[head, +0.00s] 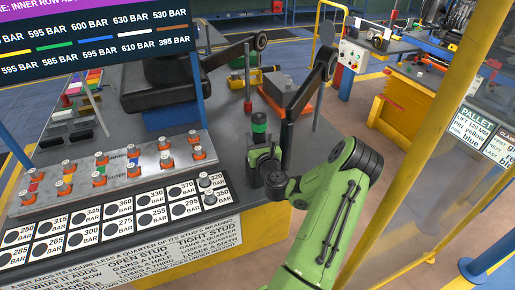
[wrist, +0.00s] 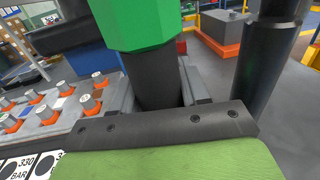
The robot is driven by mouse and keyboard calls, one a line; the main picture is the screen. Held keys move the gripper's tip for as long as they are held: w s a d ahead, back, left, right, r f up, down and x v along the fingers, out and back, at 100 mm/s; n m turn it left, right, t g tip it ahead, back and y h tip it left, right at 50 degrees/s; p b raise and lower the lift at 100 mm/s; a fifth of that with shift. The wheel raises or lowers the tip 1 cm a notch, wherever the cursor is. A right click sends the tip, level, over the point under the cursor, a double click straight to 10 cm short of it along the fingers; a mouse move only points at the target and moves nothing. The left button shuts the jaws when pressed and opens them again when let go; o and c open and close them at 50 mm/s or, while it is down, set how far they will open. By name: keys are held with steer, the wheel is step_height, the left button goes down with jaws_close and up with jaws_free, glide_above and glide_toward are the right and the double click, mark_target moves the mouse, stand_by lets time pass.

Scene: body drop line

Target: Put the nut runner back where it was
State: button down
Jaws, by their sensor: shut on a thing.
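The nut runner (head: 259,127) has a green upper part and a dark body. It stands roughly upright in my gripper (head: 262,156), above the dark bench top. In the wrist view the green faceted part of the nut runner (wrist: 140,22) fills the upper middle. Its dark shaft below passes between the jaws of my gripper (wrist: 165,100), which are shut on it. Its lower end is hidden by the gripper, so I cannot tell whether it touches the bench.
A metal plate (head: 95,172) with several orange-collared studs lies left of my gripper. In front lies a board of numbered BAR spots (head: 110,222), with grey pieces on 320 and 350. A dark jointed arm (head: 305,92) and an orange-based block (head: 288,92) stand behind.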

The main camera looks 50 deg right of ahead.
steer(key=shift+f, duration=0.8)
steer(key=shift+r, duration=0.2)
steer(key=c, duration=1)
jaws_free()
steer(key=shift+f, duration=0.25)
steer(key=o, duration=0.4)
steer(key=shift+o, duration=0.2)
steer(key=shift+r, duration=0.1)
